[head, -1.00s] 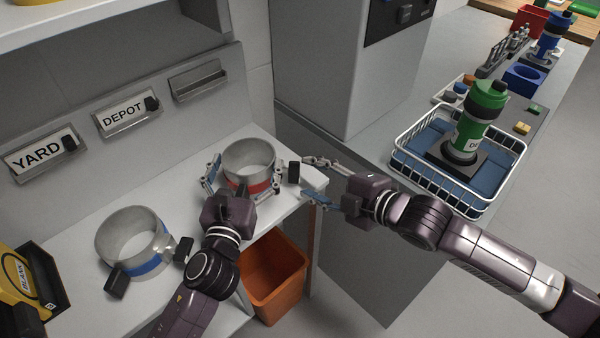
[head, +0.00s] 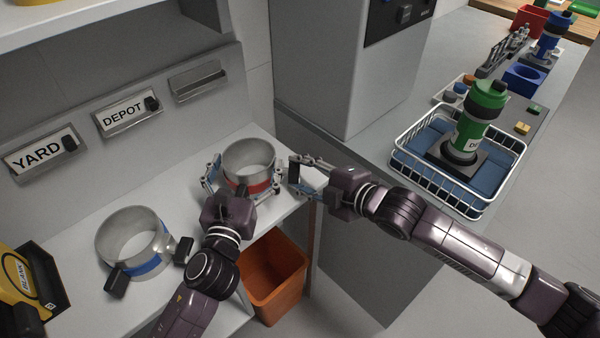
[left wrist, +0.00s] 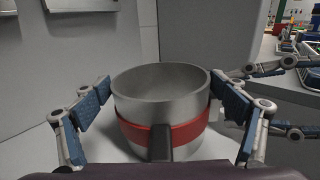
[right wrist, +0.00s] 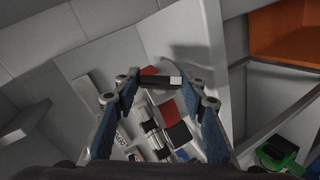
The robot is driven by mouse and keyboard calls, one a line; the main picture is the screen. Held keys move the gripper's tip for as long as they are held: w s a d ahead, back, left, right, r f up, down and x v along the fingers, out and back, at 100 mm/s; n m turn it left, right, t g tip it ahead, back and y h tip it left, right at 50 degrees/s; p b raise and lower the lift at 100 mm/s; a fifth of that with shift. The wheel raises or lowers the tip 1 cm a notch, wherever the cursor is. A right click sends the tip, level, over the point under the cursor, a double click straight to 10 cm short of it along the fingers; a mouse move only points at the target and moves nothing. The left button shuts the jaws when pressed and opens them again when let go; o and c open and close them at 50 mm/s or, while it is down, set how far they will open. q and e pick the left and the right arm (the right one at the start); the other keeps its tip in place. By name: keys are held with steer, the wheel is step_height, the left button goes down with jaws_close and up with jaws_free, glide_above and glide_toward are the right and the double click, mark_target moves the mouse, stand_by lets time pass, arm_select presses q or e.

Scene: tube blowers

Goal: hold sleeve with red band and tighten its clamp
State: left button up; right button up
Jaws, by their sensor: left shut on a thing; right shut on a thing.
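The grey metal sleeve with the red band (head: 248,158) stands upright on the white shelf. It also shows in the left wrist view (left wrist: 160,84), with its red band (left wrist: 188,132) and a black block (left wrist: 160,142) at its front. My left gripper (head: 240,180) is shut around the sleeve, one finger pad on each side. My right gripper (head: 297,174) is shut on the black clamp handle (head: 294,172) at the sleeve's right side. In the right wrist view the dark handle (right wrist: 158,81) lies between the fingertips. The clamp's screw is hidden.
A second sleeve with a blue band (head: 150,262) stands on the shelf to the left. An orange bin (head: 275,280) is below the shelf edge. A white wire basket (head: 470,208) with a green-topped blower (head: 474,125) stands on the right counter. A grey cabinet rises behind.

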arm_select(q)
steer(key=shift+r, duration=0.1)
arm_select(e)
steer(key=shift+r, duration=0.1)
steer(key=shift+w+m+g, duration=0.1)
steer(key=shift+m+g, duration=0.3)
steer(key=m+g+h, duration=0.1)
steer(key=m+g, duration=0.1)
steer(key=shift+w+r+g, duration=0.1)
steer(key=shift+w+g, duration=0.05)
steer(key=shift+g, duration=0.25)
steer(key=m+g, duration=0.2)
steer(key=g, duration=0.1)
steer(key=m+g, duration=0.1)
steer(key=shift+w+g, duration=0.25)
steer(key=shift+g, duration=0.05)
steer(key=shift+d, duration=0.1)
steer(key=o, duration=0.9)
steer(key=shift+s, duration=0.1)
